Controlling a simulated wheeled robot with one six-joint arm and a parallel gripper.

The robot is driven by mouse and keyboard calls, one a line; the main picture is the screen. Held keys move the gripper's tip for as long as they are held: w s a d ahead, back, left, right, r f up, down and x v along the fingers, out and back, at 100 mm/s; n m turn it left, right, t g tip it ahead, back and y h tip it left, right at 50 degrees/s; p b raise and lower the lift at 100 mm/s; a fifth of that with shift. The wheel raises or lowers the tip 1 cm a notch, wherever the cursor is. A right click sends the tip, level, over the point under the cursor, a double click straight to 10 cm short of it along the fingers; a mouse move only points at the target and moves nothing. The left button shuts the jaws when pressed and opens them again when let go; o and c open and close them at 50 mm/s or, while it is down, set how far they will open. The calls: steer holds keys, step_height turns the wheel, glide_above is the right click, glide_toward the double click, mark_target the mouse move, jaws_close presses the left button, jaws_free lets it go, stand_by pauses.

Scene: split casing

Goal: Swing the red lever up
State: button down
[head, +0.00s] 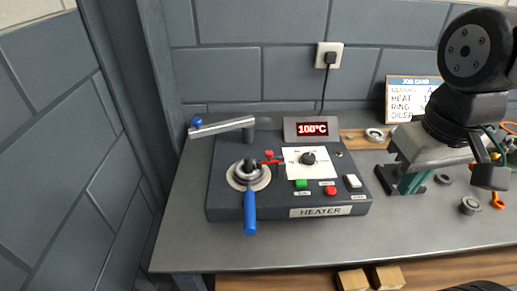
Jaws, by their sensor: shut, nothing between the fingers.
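A small red lever (271,161) lies about level on the dark heater box (228,204), between the round pale disc (239,184) and the white dial plate (297,172). Its inner end meets the dark hub on the disc; exactly how it joins is too small to tell. A blue handle (250,214) hangs from the same hub toward the front edge. My gripper (490,177) is at the far right, well apart from the lever. It is shut and empty, and partly hidden by my wrist.
A grey arm with a blue knob (198,122) sticks out left at the back of the box. A red display (312,129) reads 100°C. Green (301,183) and red (330,190) buttons sit at the front. Loose rings and small parts lie right. The bench front strip is clear.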

steer(key=w+a+r+n+h, duration=0.1)
steer(key=w+a+n, duration=0.2)
steer(key=w, duration=0.2)
steer(key=n+t+h, duration=0.2)
steer(key=n+h, duration=0.1)
steer(key=n, duration=0.7)
glide_toward(269, 159)
steer(key=a+r, duration=0.1)
steer(key=a, duration=0.1)
steer(key=shift+w+a+r, duration=0.25)
steer(key=shift+w+r, duration=0.15)
steer(key=x, duration=1)
steer(key=shift+w+d, duration=0.1)
steer(key=shift+w, duration=0.05)
steer(key=shift+r, duration=0.15)
